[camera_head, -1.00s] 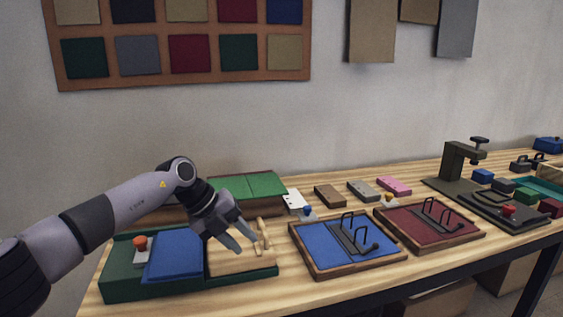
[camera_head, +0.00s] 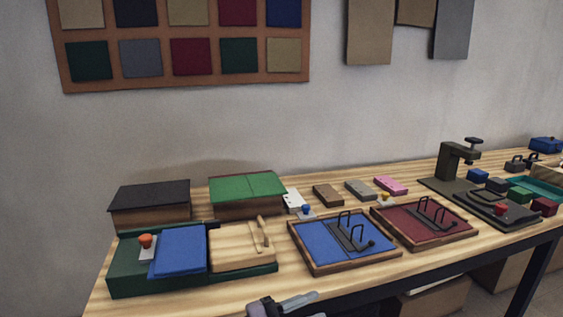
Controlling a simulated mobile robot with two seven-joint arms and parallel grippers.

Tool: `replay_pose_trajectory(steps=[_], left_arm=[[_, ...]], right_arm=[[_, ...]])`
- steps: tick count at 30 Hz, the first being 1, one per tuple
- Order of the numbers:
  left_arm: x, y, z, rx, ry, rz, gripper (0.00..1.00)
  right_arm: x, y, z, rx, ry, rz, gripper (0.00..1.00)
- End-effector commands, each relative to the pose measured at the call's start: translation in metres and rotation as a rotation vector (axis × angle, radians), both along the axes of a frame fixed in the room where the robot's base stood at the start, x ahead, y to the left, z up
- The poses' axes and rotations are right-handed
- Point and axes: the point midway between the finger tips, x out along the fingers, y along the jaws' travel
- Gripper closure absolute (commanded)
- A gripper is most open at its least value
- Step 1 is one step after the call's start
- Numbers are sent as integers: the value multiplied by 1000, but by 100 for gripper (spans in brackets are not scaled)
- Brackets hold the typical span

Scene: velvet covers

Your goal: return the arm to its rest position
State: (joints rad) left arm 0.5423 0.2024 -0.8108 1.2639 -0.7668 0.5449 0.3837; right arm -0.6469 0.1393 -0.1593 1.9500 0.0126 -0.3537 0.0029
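My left gripper (camera_head: 295,304) shows only in part at the bottom edge of the head view, in front of the table's front edge. Its fingers point to the right, and the rest of the arm is out of the picture. I see nothing held in the visible part, but I cannot tell how far apart the fingers are. It is apart from the green tray (camera_head: 130,280), which holds a blue velvet piece (camera_head: 180,251) and a light wooden block (camera_head: 236,249). My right gripper is not in view.
The wooden table (camera_head: 190,299) carries a blue-lined tray (camera_head: 325,250) and a red-lined tray (camera_head: 415,230). A black-topped box (camera_head: 150,196) and a green-topped box (camera_head: 246,190) stand at the back left. A dark press (camera_head: 452,165) stands at the right.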

Motion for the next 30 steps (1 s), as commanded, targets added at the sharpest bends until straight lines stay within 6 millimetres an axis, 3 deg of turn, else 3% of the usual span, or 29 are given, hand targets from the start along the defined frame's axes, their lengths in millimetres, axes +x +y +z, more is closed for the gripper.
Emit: replay_pose_trajectory(steps=[8, 14, 20, 24, 30], left_arm=[[-21, 57, -39, -237, 314, 352, 66], [-52, 115, -86, -317, 568, 609, 66], [-107, 177, -138, -328, 833, 848, 66], [-155, 214, -167, -309, 1004, 982, 66], [-204, 244, -187, -274, 1156, 1086, 66]], right_arm=[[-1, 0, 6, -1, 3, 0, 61], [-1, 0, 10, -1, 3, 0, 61], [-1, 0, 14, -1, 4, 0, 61], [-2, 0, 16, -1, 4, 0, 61], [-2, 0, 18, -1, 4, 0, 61]])
